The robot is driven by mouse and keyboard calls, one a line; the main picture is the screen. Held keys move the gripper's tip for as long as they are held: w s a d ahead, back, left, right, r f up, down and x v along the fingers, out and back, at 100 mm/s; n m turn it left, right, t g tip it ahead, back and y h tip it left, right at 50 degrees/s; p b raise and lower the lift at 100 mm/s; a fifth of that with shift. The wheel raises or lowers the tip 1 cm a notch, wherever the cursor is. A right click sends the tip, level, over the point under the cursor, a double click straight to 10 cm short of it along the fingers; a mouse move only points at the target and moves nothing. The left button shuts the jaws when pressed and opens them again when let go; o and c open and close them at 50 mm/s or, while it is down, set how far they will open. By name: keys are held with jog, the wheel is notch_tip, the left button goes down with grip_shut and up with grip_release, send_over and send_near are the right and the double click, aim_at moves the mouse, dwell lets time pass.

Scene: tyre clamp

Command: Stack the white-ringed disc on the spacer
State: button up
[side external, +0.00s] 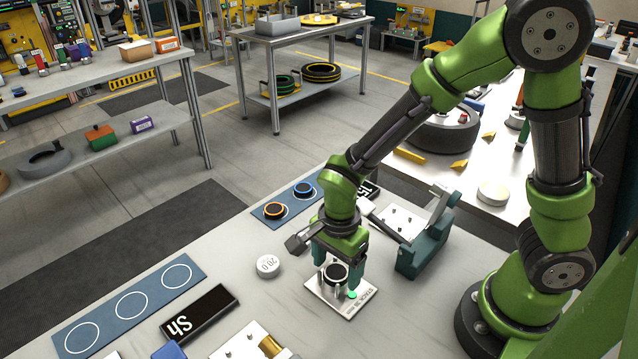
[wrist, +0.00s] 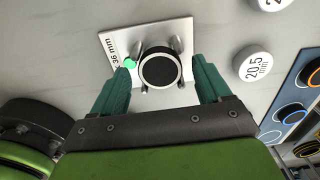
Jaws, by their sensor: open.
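A black disc with a pale, white-looking ring (wrist: 160,69) sits at a metal plate marked 36 mm (wrist: 112,43), among small metal posts. The disc (side external: 337,273) and plate (side external: 346,308) also show in the side view. My gripper (wrist: 163,80) is open, with one teal finger on each side of the disc. I cannot tell whether the fingers touch it. In the side view my gripper (side external: 338,262) points down over the plate. I cannot tell which piece is the spacer.
An orange-ringed disc (side external: 274,210) and a blue-ringed disc (side external: 304,189) rest on a blue mat. Another blue mat (side external: 107,327) has three empty white circles. A black Sh block (side external: 200,312) lies near it. A teal clamp (side external: 425,250) stands right of my gripper.

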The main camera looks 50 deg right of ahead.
aim_at(337, 271)
jog(key=shift+r, duration=0.15)
notch_tip(337, 271, up, 12)
jog(key=s+d+r+n+t+y, duration=0.2)
jog(key=s+d+r+n+t, duration=0.3)
jog(key=n, duration=0.8)
jog(key=d+r+t, duration=0.2)
jog(key=d+r, duration=0.1)
jog(key=r, duration=0.1)
jog(key=shift+s+d+n, duration=0.2)
jog(key=shift+d+n, duration=0.1)
jog(key=shift+d, duration=0.05)
